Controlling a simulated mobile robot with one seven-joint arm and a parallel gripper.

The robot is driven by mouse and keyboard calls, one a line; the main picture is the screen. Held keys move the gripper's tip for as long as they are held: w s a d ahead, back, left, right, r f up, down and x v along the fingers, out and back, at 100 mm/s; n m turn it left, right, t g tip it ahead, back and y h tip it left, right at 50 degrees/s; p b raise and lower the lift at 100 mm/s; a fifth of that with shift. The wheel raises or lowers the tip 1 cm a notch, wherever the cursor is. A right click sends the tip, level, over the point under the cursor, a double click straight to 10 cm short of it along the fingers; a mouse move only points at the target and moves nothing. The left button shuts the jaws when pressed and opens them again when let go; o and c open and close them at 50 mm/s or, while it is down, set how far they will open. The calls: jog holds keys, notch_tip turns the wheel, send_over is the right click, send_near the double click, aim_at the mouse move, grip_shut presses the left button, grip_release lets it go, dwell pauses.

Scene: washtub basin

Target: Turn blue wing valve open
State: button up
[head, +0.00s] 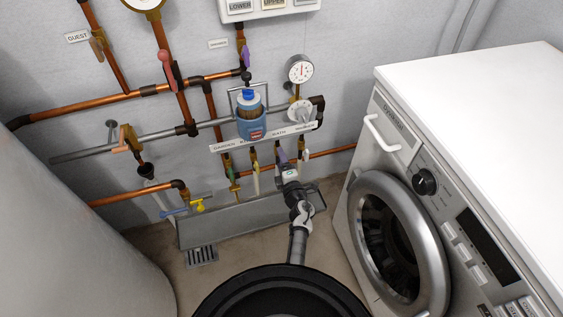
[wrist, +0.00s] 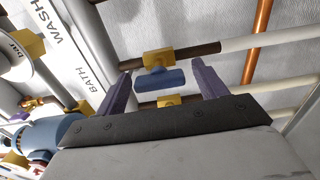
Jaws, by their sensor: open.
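The blue wing valve (wrist: 160,80) shows in the wrist view as a flat blue handle on a yellow-brass body, set on a dark pipe joint. My gripper (wrist: 160,68) is open, with its purple fingers on either side of the handle and clear gaps at both ends. I cannot tell how far in depth the fingertips are from the handle. In the head view my gripper (head: 291,157) is at the lower pipes under the label strip, and it hides the blue wing valve there.
A label strip (head: 264,137) and a blue canister (head: 250,117) are above and left of my gripper. A grey trough (head: 240,217) lies below. A white washing machine (head: 470,130) stands close on the right. A copper pipe (wrist: 257,40) runs beside the valve.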

jog(key=p+v, duration=0.4)
jog(key=v, duration=0.9)
jog(key=shift+s+p, duration=0.35)
jog(key=shift+d, duration=0.1)
